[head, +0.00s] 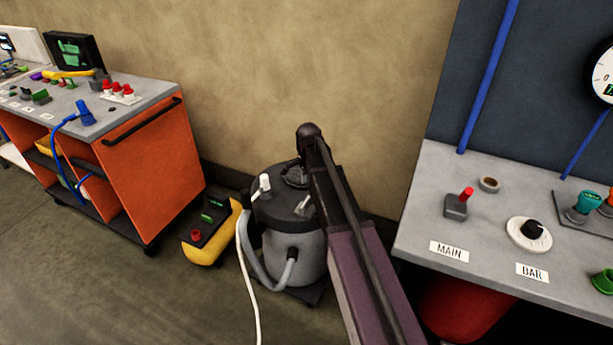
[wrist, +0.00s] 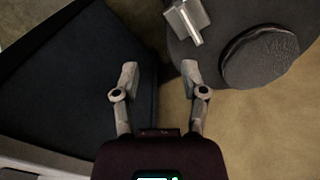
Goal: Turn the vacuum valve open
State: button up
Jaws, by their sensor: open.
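A grey vacuum unit with a black lid (head: 290,245) stands on the floor in the head view. A small pale lever (head: 302,206) shows on its lid, close beside my arm. In the wrist view a light metal block with a short lever (wrist: 187,20) sits on the dark lid (wrist: 225,12), beside a round cap (wrist: 262,57) with raised letters. I cannot tell for sure that this lever is the vacuum valve. My gripper (wrist: 163,80) is open and empty, with its fingers apart. The lever lies just beyond the right fingertip, apart from it. In the head view my arm hides the gripper.
A grey bench (head: 415,215) with a red-tipped switch (head: 459,202) and a white dial (head: 528,234) stands on the right. An orange cart (head: 155,155) stands on the left. A yellow case (head: 208,240) and a hose (head: 252,260) lie beside the vacuum unit.

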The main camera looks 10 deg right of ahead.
jog(key=s+r+n+p, duration=0.2)
jog(key=s+n, duration=0.2)
jog(key=s, duration=0.5)
jog(key=s+r+n+p, duration=0.2)
jog(key=s+r+n, duration=0.1)
jog(key=s, duration=0.5)
jog(key=shift+s+n+p, duration=0.35)
jog(key=shift+n+p, duration=0.05)
jog(key=shift+n, duration=0.5)
jog(key=shift+r, duration=0.1)
jog(key=s+n, duration=0.4)
jog(key=s, duration=0.2)
jog(key=shift+n, duration=0.4)
